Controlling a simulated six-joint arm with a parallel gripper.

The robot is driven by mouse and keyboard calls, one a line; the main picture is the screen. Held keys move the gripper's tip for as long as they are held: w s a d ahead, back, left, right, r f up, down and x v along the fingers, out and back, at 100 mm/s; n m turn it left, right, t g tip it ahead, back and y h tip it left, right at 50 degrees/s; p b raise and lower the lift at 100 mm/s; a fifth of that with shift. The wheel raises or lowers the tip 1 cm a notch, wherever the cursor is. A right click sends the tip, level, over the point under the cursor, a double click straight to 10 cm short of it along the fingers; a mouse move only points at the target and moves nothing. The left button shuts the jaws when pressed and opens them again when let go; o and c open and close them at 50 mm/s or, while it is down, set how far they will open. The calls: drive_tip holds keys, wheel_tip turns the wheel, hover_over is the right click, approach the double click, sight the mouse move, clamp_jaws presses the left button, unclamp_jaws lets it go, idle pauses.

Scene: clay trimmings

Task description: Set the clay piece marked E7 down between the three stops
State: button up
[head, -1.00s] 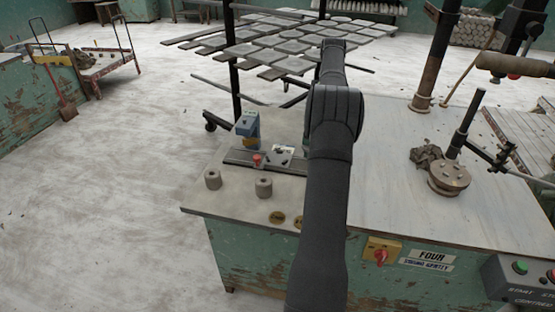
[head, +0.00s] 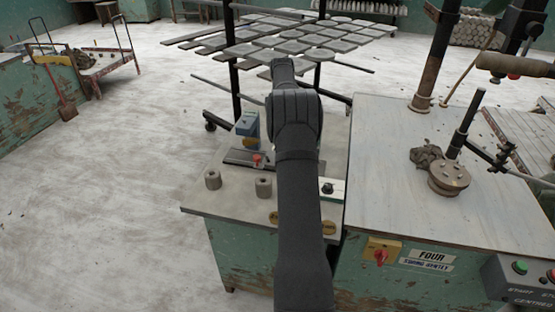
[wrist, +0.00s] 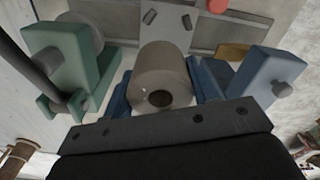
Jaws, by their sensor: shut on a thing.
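A grey-brown clay cylinder with a hole in its end (wrist: 158,62) is between the blue fingers of my gripper (wrist: 164,92) in the wrist view. My gripper is shut on it; no E7 mark is readable. Around it are a green block with a knob (wrist: 68,52) on the left, a blue block with a knob (wrist: 268,76) on the right and a grey plate with dark holes (wrist: 160,20) beyond. I cannot tell for certain which parts are the three stops, nor whether the clay touches the surface below. In the head view my arm hides the gripper and the held piece.
The broad benchtop (head: 400,190) to the right is mostly clear. A rack of tiles (head: 250,50) stands behind.

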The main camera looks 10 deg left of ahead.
drive_tip(key=shift+s+a+f, duration=0.45)
drive_tip(key=shift+a+f, duration=0.1)
drive_tip(key=shift+f, duration=0.1)
wheel_tip(320, 180, down, 10)
drive_tip(key=shift+r, duration=0.1)
drive_tip(key=shift+s+f, duration=0.15)
drive_tip(key=shift+f, duration=0.55)
drive_tip(key=o, duration=1.2)
drive_tip(key=shift+f, duration=0.15)
drive_tip(key=shift+c, duration=0.2)
wheel_tip(320, 180, up, 14)
drive_tip(key=shift+f, duration=0.15)
